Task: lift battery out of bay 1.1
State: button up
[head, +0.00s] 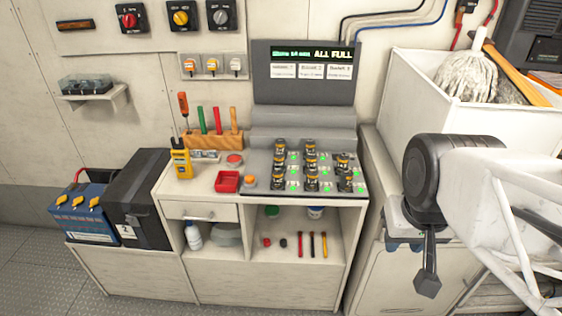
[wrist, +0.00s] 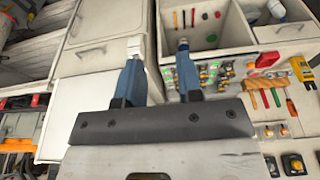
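The charger (head: 322,188) stands on the bench, with several black-and-yellow batteries (head: 311,166) upright in rows of bays and green lights beside them. I cannot read bay numbers on the bays, so I cannot tell which battery is in bay 1.1. In the wrist view, my gripper (wrist: 160,45) has its two blue fingers wide apart with nothing between them. The batteries (wrist: 226,70) show there beside the right finger, which partly hides the charger. In the head view my arm is at the right, apart from the charger.
A wooden rack of screwdrivers (head: 212,140), a yellow meter (head: 180,158) and a red tray (head: 228,181) stand left of the charger. A white bin with a mop (head: 468,73) stands at the right. The shelf below holds tools.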

jog(key=o, duration=0.7)
jog(key=shift+c, duration=0.2)
jog(key=shift+w, duration=0.1)
